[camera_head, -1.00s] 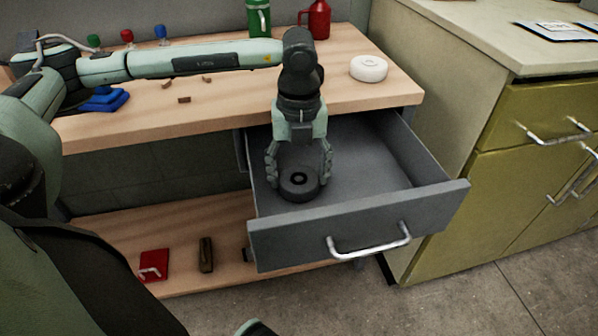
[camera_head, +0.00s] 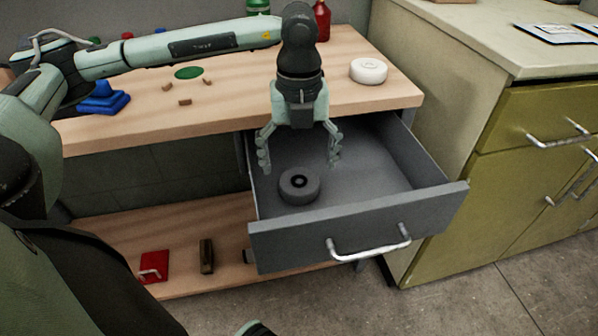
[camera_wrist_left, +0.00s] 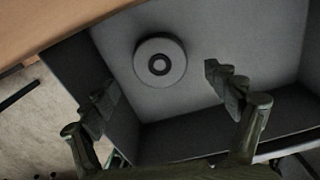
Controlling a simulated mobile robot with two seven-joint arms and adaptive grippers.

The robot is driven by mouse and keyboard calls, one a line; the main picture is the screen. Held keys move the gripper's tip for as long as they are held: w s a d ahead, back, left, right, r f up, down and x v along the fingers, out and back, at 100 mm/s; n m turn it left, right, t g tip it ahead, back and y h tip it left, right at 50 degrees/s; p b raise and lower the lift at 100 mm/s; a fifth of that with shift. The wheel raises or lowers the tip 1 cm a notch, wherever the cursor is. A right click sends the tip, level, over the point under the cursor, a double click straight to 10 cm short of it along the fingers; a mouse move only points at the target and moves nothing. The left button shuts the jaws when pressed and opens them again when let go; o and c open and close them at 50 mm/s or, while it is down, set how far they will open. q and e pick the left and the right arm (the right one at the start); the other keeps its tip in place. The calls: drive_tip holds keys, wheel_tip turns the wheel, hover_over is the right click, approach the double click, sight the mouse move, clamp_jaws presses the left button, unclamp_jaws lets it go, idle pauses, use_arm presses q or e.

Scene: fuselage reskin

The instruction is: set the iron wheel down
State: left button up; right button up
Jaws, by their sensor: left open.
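The iron wheel (camera_head: 299,186) is a dark grey disc with a black hub. It lies flat on the floor of the open grey drawer (camera_head: 420,208), near its front left. It also shows in the left wrist view (camera_wrist_left: 160,62), apart from the fingers. My left gripper (camera_head: 299,160) is open and empty, pointing down just above the wheel, with its fingers spread wide. In the left wrist view, the open fingers (camera_wrist_left: 163,92) show on both sides with nothing between them.
A white round piece (camera_head: 368,71) sits on the wooden bench top (camera_head: 240,85), with small wooden bits and blue blocks (camera_head: 104,101) at left. A red item (camera_head: 154,265) lies on the lower shelf. An olive cabinet (camera_head: 520,150) stands close to the drawer's right.

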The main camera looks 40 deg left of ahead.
sight(299, 181)
use_arm(q)
wheel_tip(299, 181, up, 8)
drive_tip(key=shift+r, duration=0.25)
